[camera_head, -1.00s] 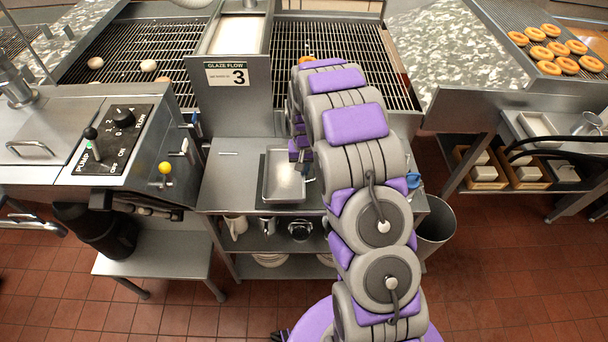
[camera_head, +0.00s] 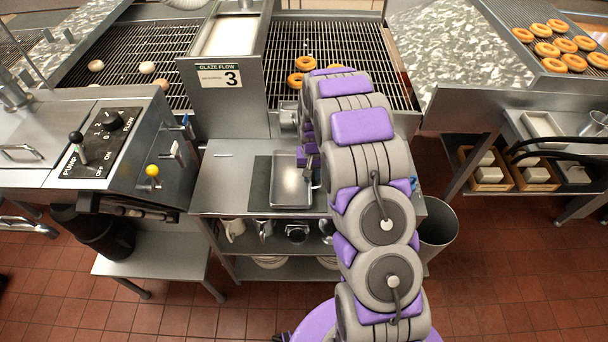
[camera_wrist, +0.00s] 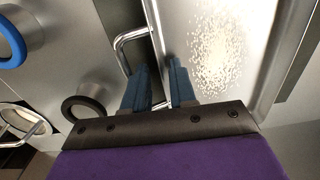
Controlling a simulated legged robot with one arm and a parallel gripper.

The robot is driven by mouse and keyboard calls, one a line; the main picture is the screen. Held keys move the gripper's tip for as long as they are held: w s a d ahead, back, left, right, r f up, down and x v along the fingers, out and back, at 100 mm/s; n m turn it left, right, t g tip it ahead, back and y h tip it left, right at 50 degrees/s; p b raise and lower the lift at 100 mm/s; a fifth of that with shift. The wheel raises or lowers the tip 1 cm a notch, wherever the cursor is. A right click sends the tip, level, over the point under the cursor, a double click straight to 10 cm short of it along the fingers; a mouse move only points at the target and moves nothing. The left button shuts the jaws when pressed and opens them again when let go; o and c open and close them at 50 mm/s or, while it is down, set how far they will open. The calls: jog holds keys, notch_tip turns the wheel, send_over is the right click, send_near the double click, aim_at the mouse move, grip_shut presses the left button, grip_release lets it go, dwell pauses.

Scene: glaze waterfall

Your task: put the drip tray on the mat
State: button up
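The drip tray (camera_head: 291,184) is a shallow grey metal tray at the front counter, seen in the head view. It also shows in the wrist view (camera_wrist: 218,50), with a bright speckled reflection on its floor. The dark mat (camera_head: 259,185) shows as a strip along the tray's left side; the rest is hidden by the tray. I cannot tell whether the tray touches the surface beneath.
The steel counter (camera_head: 222,178) is clear left of the mat. The glaze flow post (camera_head: 230,105) stands behind it. A shelf below holds mugs and jugs (camera_head: 297,231). A control box (camera_head: 100,140) is at left, a grey bin (camera_head: 437,228) at right.

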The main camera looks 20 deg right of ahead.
aim_at(303, 181)
jog(key=shift+d, duration=0.35)
jog(key=a+r, duration=0.1)
jog(key=r, duration=0.1)
jog(key=a+r+p, duration=0.1)
jog(key=a+r, duration=0.1)
jog(key=shift+a+r, duration=0.1)
jog(key=shift+a, duration=0.2)
jog(key=d+r+p, duration=0.2)
jog(key=d+r, duration=0.1)
jog(key=r, duration=0.4)
jog(key=s+a+r, duration=0.5)
jog(key=s+r, duration=0.2)
jog(key=r, duration=0.2)
jog(key=s+a+r+n, duration=0.1)
jog(key=s+r, duration=0.2)
jog(key=s, duration=0.8)
jog(key=s+a+r+n+g, duration=0.1)
jog(key=s+r, duration=0.2)
jog(key=s, duration=0.8)
jog(key=s+a+r+n, duration=0.1)
jog(key=s+r, duration=0.3)
jog(key=s, duration=0.7)
jog(key=shift+s+a+n+g, duration=0.25)
jog(key=shift+a+n+g, duration=0.05)
jog(key=shift+g, duration=0.1)
